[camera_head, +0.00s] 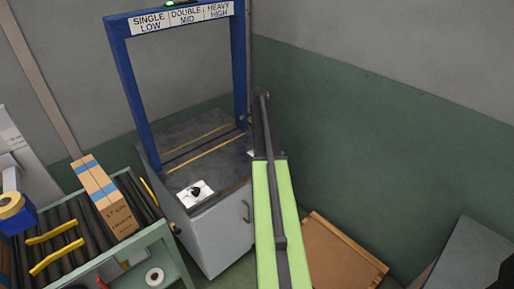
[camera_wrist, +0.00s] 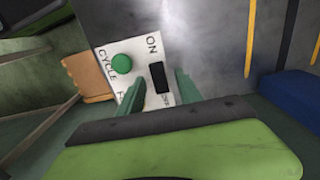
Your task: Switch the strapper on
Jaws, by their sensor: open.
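The strapper shows in the head view as a blue arch (camera_head: 130,80) over a grey cabinet (camera_head: 222,235) with a dark top. In the wrist view, a white control panel (camera_wrist: 138,54) carries a round green button (camera_wrist: 122,61) marked CYCLE and a black switch (camera_wrist: 157,71). ON is printed at one end of the switch, and partly hidden lettering is at the other. My gripper (camera_wrist: 159,80) is open and empty, its green fingers in front of the panel, one to each side of the switch's lower end. Contact cannot be told. My arm hides the gripper in the head view.
A roller conveyor (camera_head: 85,225) with a cardboard box (camera_head: 107,200) and tape rolls stands at left. A brown board (camera_head: 340,258) lies right of my arm, by the green wall.

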